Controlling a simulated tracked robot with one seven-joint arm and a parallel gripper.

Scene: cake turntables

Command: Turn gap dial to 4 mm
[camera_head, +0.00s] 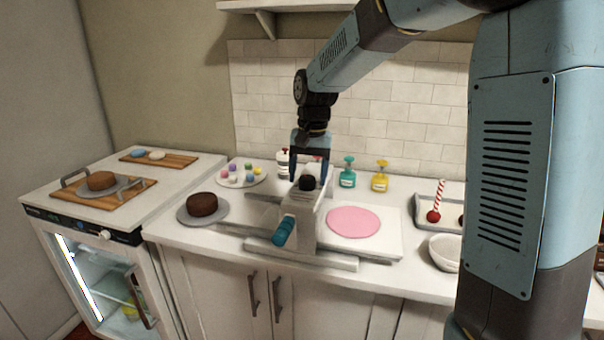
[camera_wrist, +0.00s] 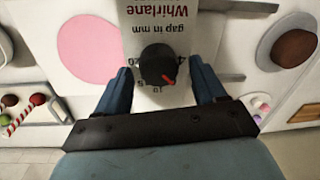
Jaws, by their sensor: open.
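The gap dial (camera_wrist: 157,62) is a round black knob with a red pointer mark, on the white top of the sheeter (camera_wrist: 175,38). The lettering "gap in mm" shows upside down in the wrist view. The red mark points to the lower right there; the small numbers around the knob are partly unclear. In the head view the black dial (camera_head: 307,183) is on top of the sheeter (camera_head: 304,222). My gripper (camera_wrist: 162,76) is open, pointing down, with a blue finger on either side of the dial and visible space between. It also shows in the head view (camera_head: 309,168).
A pink round sheet (camera_head: 353,221) lies right of the dial. A teal crank handle (camera_head: 284,231) sticks out in front. A brown cake (camera_head: 202,205) on a turntable stands left. Teal (camera_head: 348,173) and yellow (camera_head: 380,177) bottles and a plate of coloured balls (camera_head: 240,174) are behind.

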